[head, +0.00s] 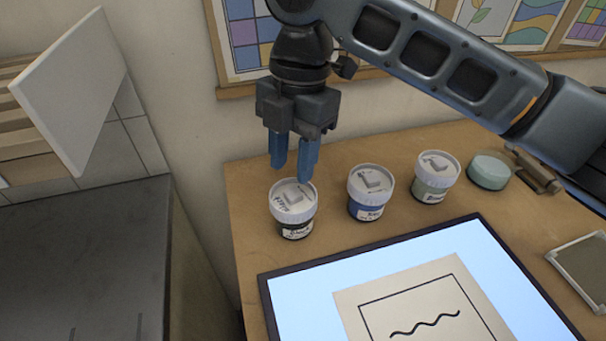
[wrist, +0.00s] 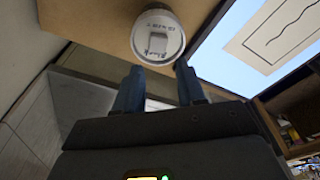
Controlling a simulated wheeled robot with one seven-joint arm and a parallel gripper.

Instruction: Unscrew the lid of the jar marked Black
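The jar marked Black (head: 296,230) stands upright at the left end of the wooden table. Its white lid (head: 292,194) is on it and has a raised grip bar on top. My gripper (head: 292,172) points down just above and behind this lid, with its blue fingers apart and nothing between them. In the wrist view the lid (wrist: 158,38) lies beyond the fingertips of my gripper (wrist: 155,75), roughly in line with the gap between them. I cannot tell whether a fingertip touches the lid.
A blue-labelled jar (head: 366,207) and a pale green-labelled jar (head: 434,190) stand to the right, both lidded. A round green item (head: 489,172) sits beyond them. A light panel (head: 300,290) with a drawing sheet (head: 352,300) lies in front. A dark counter (head: 80,260) is at left.

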